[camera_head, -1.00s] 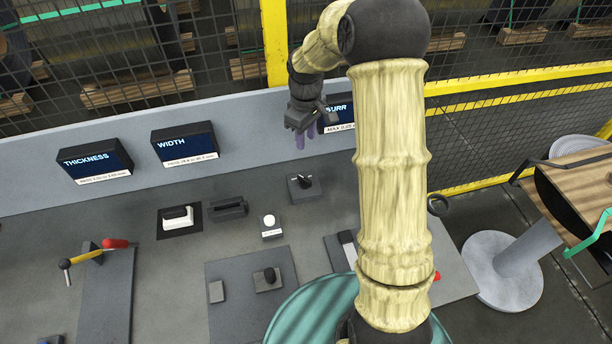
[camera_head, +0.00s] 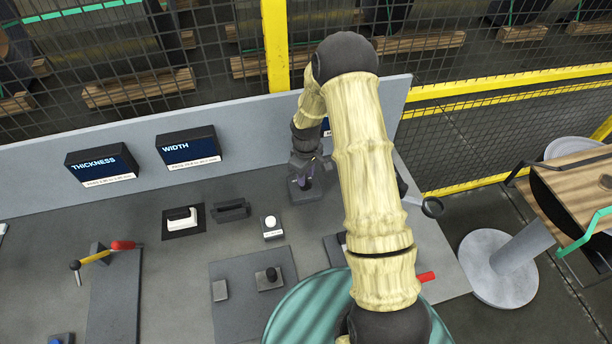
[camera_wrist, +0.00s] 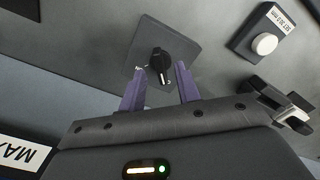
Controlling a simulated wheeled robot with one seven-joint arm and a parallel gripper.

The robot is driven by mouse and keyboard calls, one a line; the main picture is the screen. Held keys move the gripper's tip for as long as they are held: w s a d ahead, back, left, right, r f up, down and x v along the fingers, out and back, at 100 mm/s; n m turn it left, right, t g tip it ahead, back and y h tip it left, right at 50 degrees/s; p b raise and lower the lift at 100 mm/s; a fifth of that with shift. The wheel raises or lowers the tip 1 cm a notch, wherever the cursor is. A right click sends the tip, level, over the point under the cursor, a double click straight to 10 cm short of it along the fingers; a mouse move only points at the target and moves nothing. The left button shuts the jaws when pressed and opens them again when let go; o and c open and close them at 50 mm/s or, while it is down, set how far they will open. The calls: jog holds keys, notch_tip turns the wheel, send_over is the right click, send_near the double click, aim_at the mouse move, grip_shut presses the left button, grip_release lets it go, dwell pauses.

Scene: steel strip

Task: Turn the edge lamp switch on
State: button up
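A black rotary knob with a white mark (camera_wrist: 160,62) stands on a dark grey square plate, and I take it to be the edge lamp switch. No label naming it is legible. My gripper (camera_wrist: 161,68) is open, with one purple finger to each side of the knob in the wrist view. I cannot tell whether either finger touches it. In the head view my gripper (camera_head: 303,183) is right over the switch's plate (camera_head: 308,197) and hides the knob.
A box with a round white button (camera_head: 270,223) stands left of the switch. Beyond it are a black slotted block (camera_head: 231,210) and a white rocker (camera_head: 181,217). THICKNESS (camera_head: 101,165) and WIDTH (camera_head: 188,147) displays stand behind. A third display is mostly hidden by my arm.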

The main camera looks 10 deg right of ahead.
jog(key=shift+f, duration=1.15)
grip_shut()
